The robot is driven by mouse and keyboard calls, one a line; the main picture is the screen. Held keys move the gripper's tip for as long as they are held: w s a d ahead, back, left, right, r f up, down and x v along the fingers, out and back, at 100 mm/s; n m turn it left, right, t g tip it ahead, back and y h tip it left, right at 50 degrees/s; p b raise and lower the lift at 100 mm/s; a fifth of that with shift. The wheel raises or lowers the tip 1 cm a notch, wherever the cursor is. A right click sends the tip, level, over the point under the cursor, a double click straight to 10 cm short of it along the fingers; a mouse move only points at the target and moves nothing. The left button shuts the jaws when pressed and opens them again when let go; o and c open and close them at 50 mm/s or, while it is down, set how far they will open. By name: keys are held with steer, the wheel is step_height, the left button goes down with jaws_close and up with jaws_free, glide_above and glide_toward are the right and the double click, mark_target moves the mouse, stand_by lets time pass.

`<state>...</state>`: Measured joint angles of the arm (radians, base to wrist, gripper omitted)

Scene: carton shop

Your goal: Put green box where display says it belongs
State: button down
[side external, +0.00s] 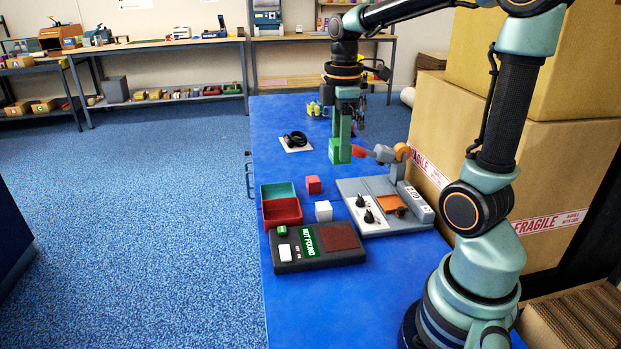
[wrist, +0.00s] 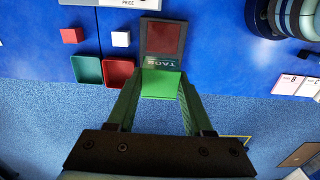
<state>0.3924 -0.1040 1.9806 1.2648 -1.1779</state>
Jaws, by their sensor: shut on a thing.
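My gripper (side external: 343,138) is shut on the green box (side external: 340,152) and holds it in the air above the blue table. In the wrist view the green box (wrist: 160,84) sits between the two green fingers. A dark display unit (side external: 345,259) lies on the table, with a green lit screen (side external: 308,241) whose words I cannot read surely. In the wrist view the box hides part of that screen. A teal bin (side external: 279,188) and a red bin (side external: 282,212) stand side by side just behind the unit; both look empty.
A red cube (side external: 313,185) and a white cube (side external: 323,211) stand near the bins. A grey fixture (side external: 384,216) with black knobs and an orange part is to the right. Large cartons (side external: 540,200) line the right side.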

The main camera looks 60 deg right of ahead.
steer(key=w, duration=0.9)
glide_above(282, 207)
steer(key=s+a, duration=0.3)
steer(key=a, duration=0.1)
step_height(282, 207, down, 2)
steer(key=f, duration=2)
steer(key=shift+d+f, duration=0.15)
steer(key=shift+d, duration=0.1)
steer(key=shift+f, duration=0.1)
steer(key=c, duration=0.6)
jaws_free()
